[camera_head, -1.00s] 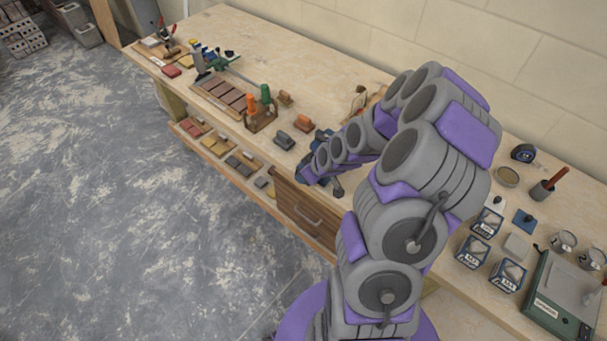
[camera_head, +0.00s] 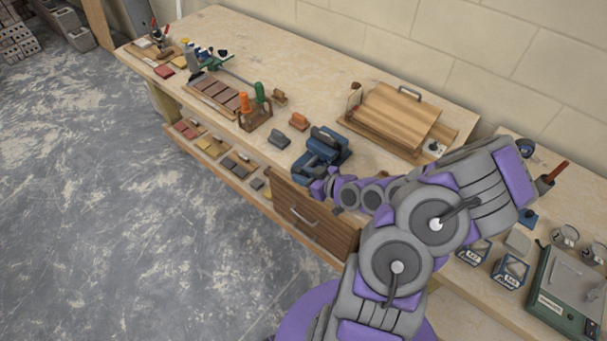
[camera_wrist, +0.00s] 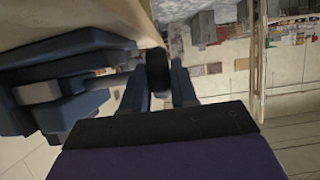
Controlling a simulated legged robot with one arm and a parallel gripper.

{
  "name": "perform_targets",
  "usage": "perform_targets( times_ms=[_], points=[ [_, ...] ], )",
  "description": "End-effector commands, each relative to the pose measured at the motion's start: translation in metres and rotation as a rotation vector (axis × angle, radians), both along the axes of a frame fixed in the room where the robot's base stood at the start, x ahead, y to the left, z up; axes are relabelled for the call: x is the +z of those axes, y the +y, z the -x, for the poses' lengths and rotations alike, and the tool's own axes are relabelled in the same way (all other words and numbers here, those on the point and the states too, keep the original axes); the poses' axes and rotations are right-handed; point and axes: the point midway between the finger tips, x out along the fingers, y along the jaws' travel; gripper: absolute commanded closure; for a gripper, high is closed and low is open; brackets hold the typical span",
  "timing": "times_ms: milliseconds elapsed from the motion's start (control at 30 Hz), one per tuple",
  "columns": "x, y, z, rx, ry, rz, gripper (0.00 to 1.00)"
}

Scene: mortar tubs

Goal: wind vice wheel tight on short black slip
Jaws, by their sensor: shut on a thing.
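The blue vice (camera_head: 325,147) stands at the front edge of the bench, and its blue body fills the left of the wrist view (camera_wrist: 75,50). Its dark round wheel (camera_wrist: 158,68) sits at the end of a screw rod. My gripper (camera_wrist: 158,88) is shut on the wheel, one blue finger on each side. In the head view my gripper (camera_head: 320,188) is at the vice's front, and the wheel is hidden. A grey block face (camera_wrist: 38,92) shows by the vice jaws; I cannot tell whether it is a jaw plate. I cannot make out a black slip in the vice.
A wooden drawer front (camera_head: 305,217) lies just below my gripper. Orange (camera_head: 299,121) and dark grey (camera_head: 278,139) blocks stand left of the vice. A slatted wooden box (camera_head: 395,115) stands behind. Trays of slips (camera_head: 213,147) line the lower shelf.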

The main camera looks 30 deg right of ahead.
Motion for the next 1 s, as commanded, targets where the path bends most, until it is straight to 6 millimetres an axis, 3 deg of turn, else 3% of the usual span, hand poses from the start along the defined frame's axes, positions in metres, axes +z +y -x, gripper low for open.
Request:
perform_targets(
  times_ms=[533, 1000],
  points=[
    [-0.0087, 0.0029, 0.0034, 0.006, -0.244, -0.093, 1.00],
    [-0.0094, 0.0035, 0.0029, 0.006, -0.338, -0.123, 1.00]
  ],
)
